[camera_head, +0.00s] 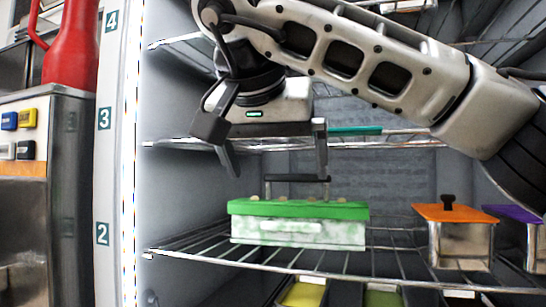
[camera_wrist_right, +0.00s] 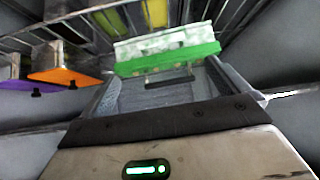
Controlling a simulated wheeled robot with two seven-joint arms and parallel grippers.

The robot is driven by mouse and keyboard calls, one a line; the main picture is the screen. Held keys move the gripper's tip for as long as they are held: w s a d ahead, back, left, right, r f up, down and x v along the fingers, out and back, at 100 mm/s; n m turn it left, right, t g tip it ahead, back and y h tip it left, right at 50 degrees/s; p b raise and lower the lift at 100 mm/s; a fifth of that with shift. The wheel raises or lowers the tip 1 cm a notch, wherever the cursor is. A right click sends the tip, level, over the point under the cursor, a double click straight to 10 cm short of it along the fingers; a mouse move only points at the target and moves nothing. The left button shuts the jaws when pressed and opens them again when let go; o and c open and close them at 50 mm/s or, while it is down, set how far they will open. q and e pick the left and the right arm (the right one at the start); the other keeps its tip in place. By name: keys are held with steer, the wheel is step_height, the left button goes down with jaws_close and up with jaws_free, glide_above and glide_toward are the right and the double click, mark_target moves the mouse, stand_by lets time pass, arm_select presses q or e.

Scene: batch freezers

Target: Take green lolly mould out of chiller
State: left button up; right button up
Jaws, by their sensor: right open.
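The green lolly mould (camera_head: 300,210) has a green lid and a frosted whitish body. It stands upright on a wire shelf in the chiller. A dark bar handle (camera_head: 285,178) rises above its lid. The mould also shows in the right wrist view (camera_wrist_right: 168,62), with its handle toward my gripper. My right gripper (camera_head: 278,172) is open above the mould, one finger left of the handle and the other overlapping the handle's right end in the picture. I cannot tell whether that finger touches it. My left gripper is not in view.
An orange-lidded container (camera_head: 455,214) and a purple-lidded one (camera_head: 520,214) stand to the right on the same shelf. Yellow (camera_head: 303,295) and olive (camera_head: 383,298) containers sit below. An upper wire shelf (camera_head: 400,143) runs behind my gripper. The numbered chiller frame (camera_head: 103,180) is at left.

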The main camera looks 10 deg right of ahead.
mark_target(289, 224)
steer(key=b+x, duration=0.1)
steer(key=x, duration=1.4)
steer(key=shift+w+f, duration=0.1)
steer(key=shift+w, duration=0.05)
